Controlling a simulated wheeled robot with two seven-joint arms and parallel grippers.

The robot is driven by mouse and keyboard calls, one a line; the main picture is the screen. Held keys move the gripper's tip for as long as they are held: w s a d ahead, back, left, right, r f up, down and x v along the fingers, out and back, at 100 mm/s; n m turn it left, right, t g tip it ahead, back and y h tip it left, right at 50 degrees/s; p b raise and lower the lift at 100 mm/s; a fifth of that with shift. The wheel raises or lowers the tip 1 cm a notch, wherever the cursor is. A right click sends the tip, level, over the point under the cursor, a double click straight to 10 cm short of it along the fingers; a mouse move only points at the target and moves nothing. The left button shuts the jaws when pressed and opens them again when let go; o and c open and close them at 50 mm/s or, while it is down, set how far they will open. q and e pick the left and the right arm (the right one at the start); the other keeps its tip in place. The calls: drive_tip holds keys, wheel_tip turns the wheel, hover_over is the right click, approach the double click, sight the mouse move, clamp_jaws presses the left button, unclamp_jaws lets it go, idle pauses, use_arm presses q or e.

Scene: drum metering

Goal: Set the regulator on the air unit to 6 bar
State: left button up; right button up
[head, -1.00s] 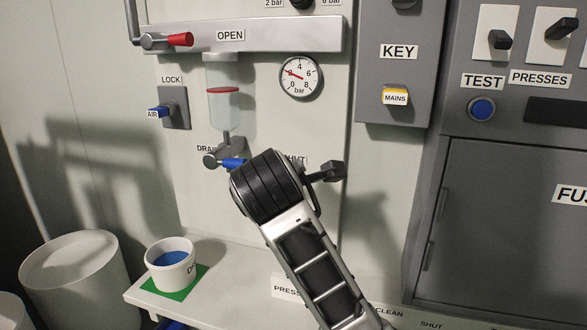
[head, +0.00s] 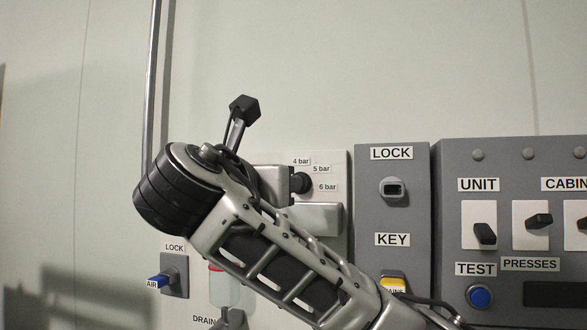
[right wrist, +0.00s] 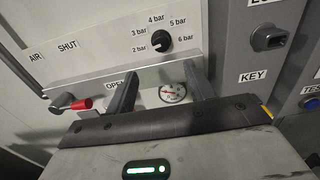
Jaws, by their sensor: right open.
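The regulator is a black round knob (right wrist: 158,40) on the air unit's pale panel (right wrist: 100,22), ringed by labels from 2 bar to 6 bar. In the right wrist view its pale mark seems to point left, toward 2 bar. In the head view the knob (head: 300,183) shows just right of my right arm. My right gripper (right wrist: 163,72) is open and empty, its fingers below the knob and apart from it. The pressure gauge (right wrist: 172,93) shows between the fingers; its red needle is too small to read. My arm hides the gauge in the head view. My left gripper is out of view.
A ledge (right wrist: 150,70) runs under the knob. A red-handled air lever (right wrist: 82,104) is at left near the OPEN label. The grey key box (head: 391,220) and switch cabinet (head: 500,160) stand to the right. A blue LOCK handle (head: 160,282) is lower left.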

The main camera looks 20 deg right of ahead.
drive_tip(key=p+x, duration=0.3)
drive_tip(key=x, duration=0.8)
drive_tip(key=shift+w+d+f, duration=0.15)
drive_tip(key=shift+d+f, duration=0.05)
drive_tip(key=shift+f, duration=0.05)
drive_tip(key=c, duration=1)
